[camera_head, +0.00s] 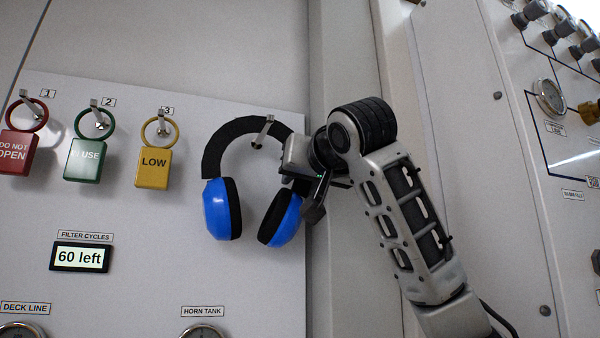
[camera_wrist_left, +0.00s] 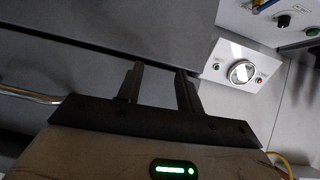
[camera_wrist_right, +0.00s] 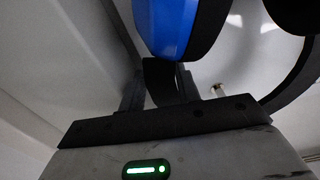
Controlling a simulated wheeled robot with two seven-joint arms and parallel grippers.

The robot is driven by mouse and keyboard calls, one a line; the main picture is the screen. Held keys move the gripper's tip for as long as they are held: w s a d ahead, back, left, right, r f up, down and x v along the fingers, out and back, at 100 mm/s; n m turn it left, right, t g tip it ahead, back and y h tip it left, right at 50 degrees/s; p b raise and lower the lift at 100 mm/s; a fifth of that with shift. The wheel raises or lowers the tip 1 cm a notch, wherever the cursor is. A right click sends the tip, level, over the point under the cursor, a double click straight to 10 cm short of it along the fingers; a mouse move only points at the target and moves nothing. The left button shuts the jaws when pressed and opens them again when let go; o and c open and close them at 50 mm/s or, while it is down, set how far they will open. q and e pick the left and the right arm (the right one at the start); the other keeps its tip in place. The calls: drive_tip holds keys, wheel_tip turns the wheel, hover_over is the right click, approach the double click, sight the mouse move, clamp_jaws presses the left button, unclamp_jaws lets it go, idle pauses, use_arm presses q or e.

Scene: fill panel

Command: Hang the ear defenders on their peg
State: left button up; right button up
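The ear defenders, with blue cups (camera_head: 217,208) and a black headband (camera_head: 228,142), are at a metal peg (camera_head: 263,134) on the panel's right side. The peg lies inside the headband's arch and crosses it near the top. I cannot tell whether the band rests on it. My right gripper (camera_head: 308,192) is at the band's right side, above the right cup. My left gripper (camera_wrist_left: 160,85) is open and empty.
Red (camera_head: 18,152), green (camera_head: 84,160) and yellow (camera_head: 153,168) tags hang on numbered pegs to the left. A display (camera_head: 80,257) and gauges are below. A cabinet with knobs and a gauge (camera_head: 549,96) stands at the right. Bare panel lies below the ear defenders.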

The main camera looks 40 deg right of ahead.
drive_tip(key=shift+x, duration=0.8)
clamp_jaws()
unclamp_jaws()
drive_tip(key=shift+s, duration=0.1)
